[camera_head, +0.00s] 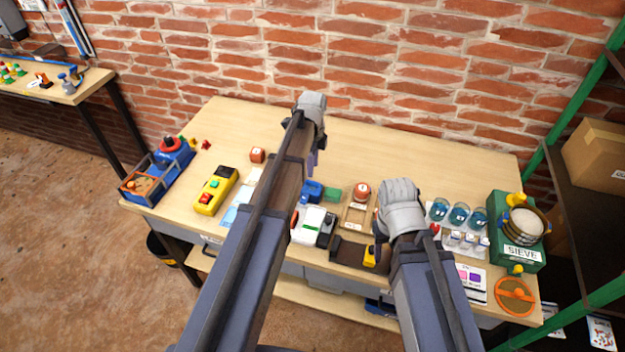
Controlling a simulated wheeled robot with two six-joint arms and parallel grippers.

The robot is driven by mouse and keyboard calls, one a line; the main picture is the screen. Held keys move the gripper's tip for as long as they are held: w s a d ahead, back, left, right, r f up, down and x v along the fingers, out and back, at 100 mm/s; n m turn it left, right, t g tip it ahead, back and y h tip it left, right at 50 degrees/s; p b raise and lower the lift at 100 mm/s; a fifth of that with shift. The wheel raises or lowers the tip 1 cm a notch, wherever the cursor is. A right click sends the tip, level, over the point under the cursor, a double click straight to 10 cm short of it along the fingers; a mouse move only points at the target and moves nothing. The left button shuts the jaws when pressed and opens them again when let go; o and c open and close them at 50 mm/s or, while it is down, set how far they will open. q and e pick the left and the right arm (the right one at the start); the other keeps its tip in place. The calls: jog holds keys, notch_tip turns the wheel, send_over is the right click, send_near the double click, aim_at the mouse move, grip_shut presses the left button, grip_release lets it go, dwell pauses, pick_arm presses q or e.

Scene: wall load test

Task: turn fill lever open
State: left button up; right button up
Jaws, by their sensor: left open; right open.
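No part labelled as a fill lever can be read. A green box marked SIEVE (521,247) stands at the table's right end, with a yellow knob (515,199) at its top and a round sieve pan (525,223) on it. A small yellow part (370,256) shows on a dark brown block (347,251) at the table's front; I cannot tell if either yellow part is the lever. My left gripper (313,160) is open above the middle of the table, mostly hidden by its arm. My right gripper (381,234) is open near the yellow part, its fingertips hardly visible.
Blue cups (459,215) stand right of my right gripper. An orange disc (515,296) is at the right front corner. A yellow box with buttons (215,191) and a blue device (164,165) are at left. The table's back strip is clear before the brick wall.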

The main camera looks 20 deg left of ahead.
aim_at(313, 182)
pick_arm(q)
notch_tip(313, 182, down, 7)
jog(key=b, duration=0.6)
pick_arm(e)
notch_tip(313, 182, down, 7)
jog(key=shift+r, duration=0.1)
pick_arm(q)
jog(key=shift+r, duration=0.1)
jog(key=shift+s, duration=0.1)
grip_shut()
